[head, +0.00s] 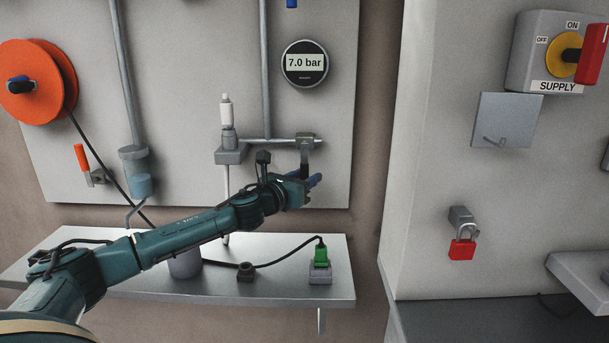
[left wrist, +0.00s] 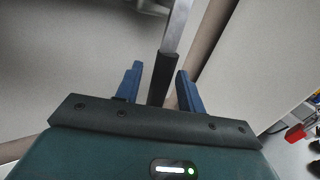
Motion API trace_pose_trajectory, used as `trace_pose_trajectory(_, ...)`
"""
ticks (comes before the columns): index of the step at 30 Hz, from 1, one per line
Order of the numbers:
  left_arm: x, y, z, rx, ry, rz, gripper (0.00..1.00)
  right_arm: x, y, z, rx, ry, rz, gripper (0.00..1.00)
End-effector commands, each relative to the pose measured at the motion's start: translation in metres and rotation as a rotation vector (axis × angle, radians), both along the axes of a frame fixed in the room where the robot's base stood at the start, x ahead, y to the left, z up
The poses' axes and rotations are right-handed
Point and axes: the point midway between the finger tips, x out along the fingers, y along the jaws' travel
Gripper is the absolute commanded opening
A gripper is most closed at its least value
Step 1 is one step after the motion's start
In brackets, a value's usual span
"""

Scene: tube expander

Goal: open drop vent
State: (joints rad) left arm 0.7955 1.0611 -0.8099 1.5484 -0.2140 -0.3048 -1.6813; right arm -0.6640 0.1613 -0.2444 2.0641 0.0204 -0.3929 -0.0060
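No part carries a readable "drop vent" label. A hanging lever (head: 304,154) with a black grip is at the right end of the horizontal pipe (head: 278,140) on the grey panel. In the left wrist view its black grip (left wrist: 164,78) is between the two blue fingers of my left gripper (left wrist: 158,88), with gaps on both sides. In the head view my left gripper (head: 314,181) is at the lever's lower end, which it partly hides. A second valve has an orange handle (head: 81,157), tilted up to the left, beside the drop pipe. My right gripper is not in view.
A gauge (head: 305,63) reads 7.0 bar. A shelf (head: 310,262) below holds a grey cup (head: 185,265) and a green plug (head: 321,256) with a cable. An orange reel (head: 50,85) is left. A supply switch (head: 540,50) and red padlock (head: 461,249) are right.

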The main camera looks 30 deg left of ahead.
Motion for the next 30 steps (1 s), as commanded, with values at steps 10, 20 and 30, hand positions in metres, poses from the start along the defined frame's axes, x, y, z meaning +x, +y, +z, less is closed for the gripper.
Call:
trace_pose_trajectory(10, 0.0016, -0.0003, -0.0004, -0.001, 0.001, 0.0, 0.35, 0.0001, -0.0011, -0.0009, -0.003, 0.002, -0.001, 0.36)
trace_pose_trajectory(20, 0.0014, -0.0002, -0.0004, -0.001, 0.001, 0.0, 0.08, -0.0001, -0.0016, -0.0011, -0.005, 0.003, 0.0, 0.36)
trace_pose_trajectory(30, 0.0014, -0.0001, -0.0005, -0.001, 0.001, 0.0, 0.0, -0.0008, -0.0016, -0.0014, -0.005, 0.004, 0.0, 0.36)
